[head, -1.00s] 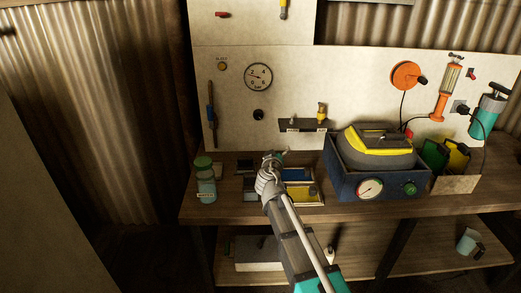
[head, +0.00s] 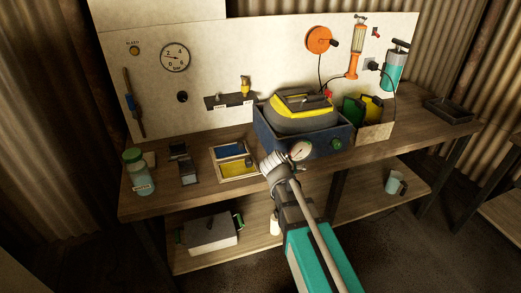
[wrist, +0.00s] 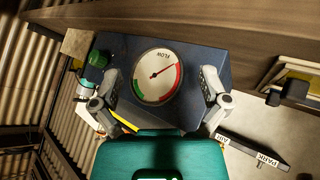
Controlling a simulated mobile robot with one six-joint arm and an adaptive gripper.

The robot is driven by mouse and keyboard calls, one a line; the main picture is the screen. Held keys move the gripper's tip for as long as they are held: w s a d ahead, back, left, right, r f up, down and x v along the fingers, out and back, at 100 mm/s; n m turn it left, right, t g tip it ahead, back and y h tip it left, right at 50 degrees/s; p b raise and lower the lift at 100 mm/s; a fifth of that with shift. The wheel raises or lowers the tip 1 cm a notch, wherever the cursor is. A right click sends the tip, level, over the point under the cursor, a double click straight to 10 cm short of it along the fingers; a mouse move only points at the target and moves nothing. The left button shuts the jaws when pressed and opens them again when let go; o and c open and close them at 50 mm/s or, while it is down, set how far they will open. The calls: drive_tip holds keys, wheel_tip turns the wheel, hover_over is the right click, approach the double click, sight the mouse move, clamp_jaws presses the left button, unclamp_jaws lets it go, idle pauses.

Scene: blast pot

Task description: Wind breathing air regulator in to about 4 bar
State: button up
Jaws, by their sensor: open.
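A round white gauge (head: 175,57) marked in bar is on the pale wall panel; its needle is too small to read surely. A black round knob (head: 182,97) sits below it, apparently the regulator knob. My gripper (wrist: 160,75) is open and empty, its two fingers spread before the blue box (wrist: 215,60). A FLOW gauge (wrist: 157,76) shows between the fingers, its needle near the red band. A green knob (wrist: 98,58) is beside that gauge.
The workbench (head: 225,190) holds a green-lidded jar (head: 138,172), a tray with blue and yellow pieces (head: 235,162) and the blue box with a yellow-grey hood (head: 303,108). A small shelf (head: 230,100) juts from the panel right of the knob.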

drive_tip(key=s+d+f+g+y, duration=0.2)
drive_tip(key=s+d+f+g, duration=0.1)
drive_tip(key=s, duration=0.6)
drive_tip(key=s+d+f+g+y, duration=0.2)
drive_tip(key=s+d+f+g, duration=0.1)
drive_tip(key=s+d+g, duration=0.2)
drive_tip(key=s+d, duration=0.2)
drive_tip(key=s, duration=0.2)
drive_tip(key=shift+d+m+y, duration=0.3)
drive_tip(key=shift+d, duration=0.1)
drive_tip(key=shift+w, duration=0.1)
